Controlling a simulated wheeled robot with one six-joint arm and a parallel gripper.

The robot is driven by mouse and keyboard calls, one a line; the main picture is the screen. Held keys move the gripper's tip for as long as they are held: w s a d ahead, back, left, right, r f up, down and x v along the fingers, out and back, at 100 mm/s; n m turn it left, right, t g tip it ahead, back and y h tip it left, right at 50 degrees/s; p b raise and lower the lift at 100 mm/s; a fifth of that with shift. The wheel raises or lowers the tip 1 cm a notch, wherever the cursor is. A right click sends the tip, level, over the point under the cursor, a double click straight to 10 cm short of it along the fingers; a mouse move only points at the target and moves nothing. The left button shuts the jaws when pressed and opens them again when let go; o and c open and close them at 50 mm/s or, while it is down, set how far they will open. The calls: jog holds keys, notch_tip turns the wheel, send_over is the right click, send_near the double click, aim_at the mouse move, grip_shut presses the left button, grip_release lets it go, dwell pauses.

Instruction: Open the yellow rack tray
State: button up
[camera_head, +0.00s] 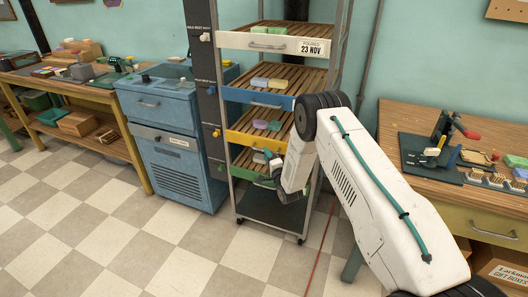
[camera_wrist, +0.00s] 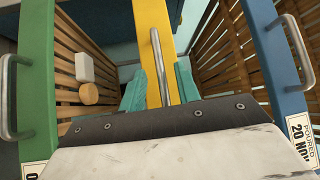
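The yellow rack tray (camera_head: 245,141) is the third tray down in the rack, between the blue one and the green one. Its yellow front (camera_wrist: 155,22) and metal bar handle (camera_wrist: 157,55) show in the wrist view. My gripper (camera_wrist: 160,72) is open, its two teal fingers apart on either side of the handle, with visible gaps to it. In the head view my gripper (camera_head: 272,162) is at the rack's front, and my arm hides the tray's right end.
The blue tray (camera_wrist: 265,55) and green tray (camera_wrist: 37,75) lie close on either side in the wrist view. The green tray holds a white bar (camera_wrist: 84,67) and a round tan soap (camera_wrist: 89,94). A blue cabinet (camera_head: 172,135) stands left of the rack; a workbench (camera_head: 500,205) stands right.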

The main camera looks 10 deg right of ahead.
jog(key=shift+x, duration=1.85)
